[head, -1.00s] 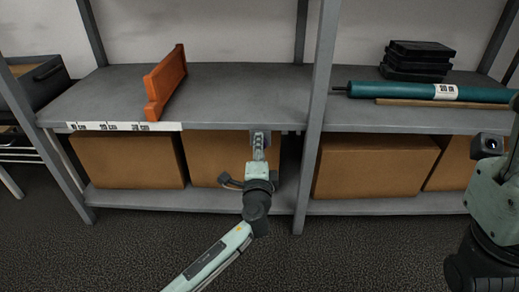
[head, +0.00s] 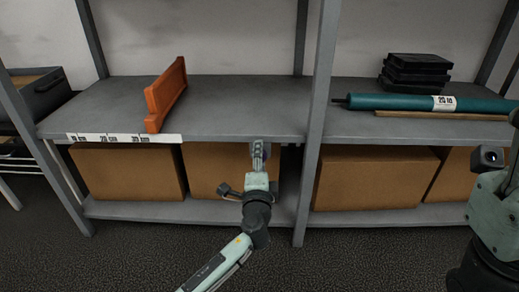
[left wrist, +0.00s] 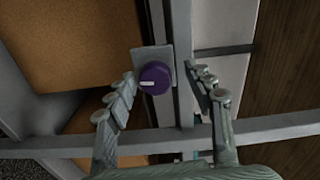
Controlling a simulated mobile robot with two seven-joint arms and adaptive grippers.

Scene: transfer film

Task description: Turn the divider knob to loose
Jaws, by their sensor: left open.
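The purple knob (left wrist: 154,77) has a white mark across its face, lying roughly level in the left wrist view. It sits on a light grey plate (left wrist: 143,56) by the shelf's front edge. My left gripper (left wrist: 162,71) is open, one finger on each side of the knob; I cannot tell whether either touches it. In the head view my left gripper (head: 258,150) is at the shelf edge and hides the knob. The orange divider (head: 166,94) stands on the left shelf, above the white label strip (head: 110,138).
Cardboard boxes (head: 125,172) fill the lower shelf. A grey upright post (head: 318,120) stands right of my left gripper. The right shelf holds a teal roll (head: 400,102), a wooden rod (head: 440,115) and stacked black cases (head: 415,70). The left shelf top is bare around the divider.

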